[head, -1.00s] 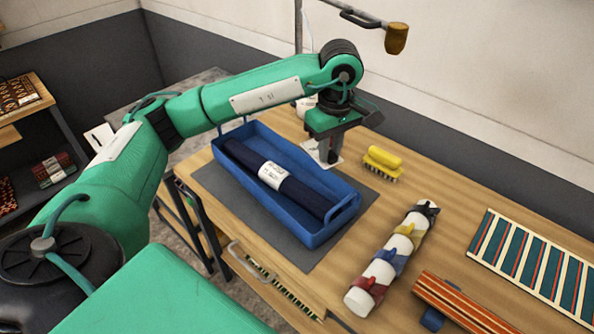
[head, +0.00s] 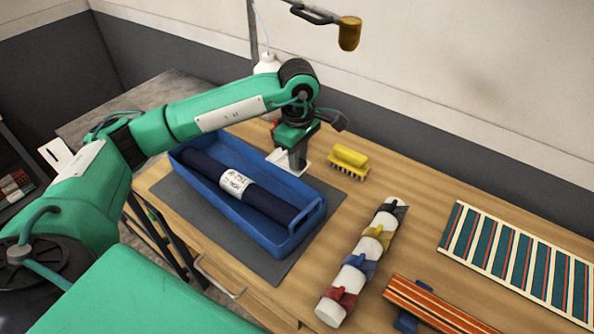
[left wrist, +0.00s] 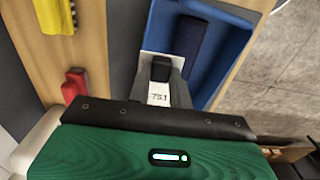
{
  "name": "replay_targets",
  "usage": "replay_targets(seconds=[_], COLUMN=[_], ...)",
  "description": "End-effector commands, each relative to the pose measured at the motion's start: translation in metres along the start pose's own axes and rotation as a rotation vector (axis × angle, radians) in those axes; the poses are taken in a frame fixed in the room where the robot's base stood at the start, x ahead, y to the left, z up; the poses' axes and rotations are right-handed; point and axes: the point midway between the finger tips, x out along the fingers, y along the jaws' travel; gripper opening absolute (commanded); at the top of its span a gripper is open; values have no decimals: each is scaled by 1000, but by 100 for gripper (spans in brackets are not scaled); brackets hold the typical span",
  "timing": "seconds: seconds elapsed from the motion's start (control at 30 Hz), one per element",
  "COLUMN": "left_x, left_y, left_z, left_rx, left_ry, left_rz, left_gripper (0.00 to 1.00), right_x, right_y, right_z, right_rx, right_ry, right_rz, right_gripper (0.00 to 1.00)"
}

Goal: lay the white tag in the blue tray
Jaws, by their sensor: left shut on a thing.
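The white tag (head: 281,157) is a flat card with black print, held in my left gripper (head: 297,166) just beyond the far long side of the blue tray (head: 268,238). In the left wrist view the tag (left wrist: 158,94) sits between the shut fingers (left wrist: 161,72), partly covered by them. The tag's height above the table is hard to tell. The tray stands on a dark grey mat and holds a dark blue roll (head: 262,200) with a white printed label. The tray also shows in the left wrist view (left wrist: 233,40). My right gripper is out of view.
A yellow brush (head: 348,160) stands right of my left gripper. A white roll (head: 348,278) with coloured straps, a striped orange bundle (head: 432,306) and a striped panel (head: 520,262) lie further right. A brown-headed tool (head: 349,33) hangs above. Bare table lies between brush and roll.

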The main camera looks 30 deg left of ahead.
Motion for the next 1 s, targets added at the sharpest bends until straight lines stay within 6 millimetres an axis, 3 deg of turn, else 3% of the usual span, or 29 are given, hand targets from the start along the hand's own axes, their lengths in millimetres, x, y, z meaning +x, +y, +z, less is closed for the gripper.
replay_targets(seconds=[0.6,1.0], left_x=[68,75], left_y=[0,0], left_z=[0,0], left_rx=[0,1], left_ry=[0,0], left_rz=[-1,1], left_gripper=[0,0], right_x=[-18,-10], right_y=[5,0], right_z=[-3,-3], right_rx=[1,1], right_ry=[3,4], right_rz=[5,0], right_gripper=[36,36])
